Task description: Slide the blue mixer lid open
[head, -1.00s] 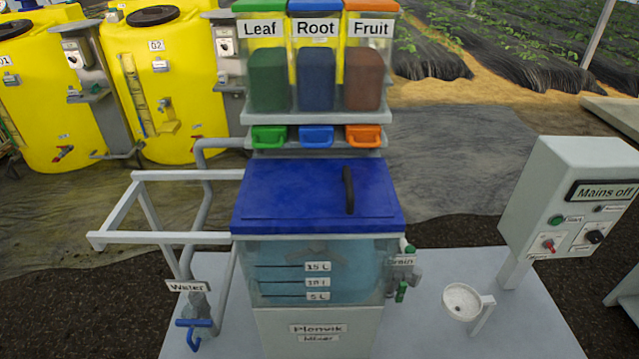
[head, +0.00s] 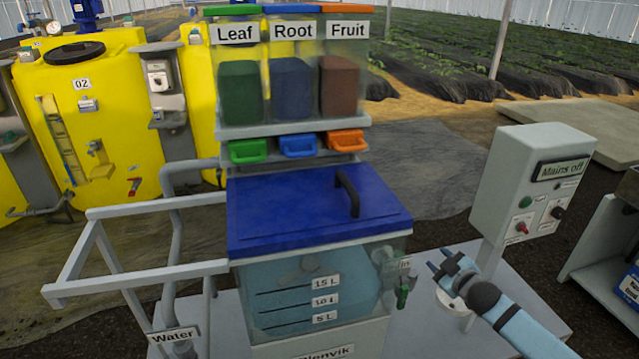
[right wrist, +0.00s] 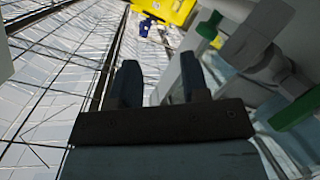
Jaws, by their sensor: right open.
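The blue mixer lid (head: 290,210) lies flat and closed over the mixer tank. Its dark upright handle (head: 347,194) stands on the right part of the lid. The clear mixer tank (head: 300,290) below holds bluish liquid and has level marks. My right gripper (head: 438,267) is open and empty, to the right of the tank, lower than the lid and apart from the handle. In the right wrist view its two fingers (right wrist: 158,85) stand apart with nothing between them. My left gripper is not in view.
The green-handled drain valve (head: 403,290) sits between the tank and my right gripper. A control box (head: 530,185) reading "Mains off" stands at right. A white rail frame (head: 130,270) extends left of the lid. Leaf, Root and Fruit hoppers (head: 290,85) rise behind it.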

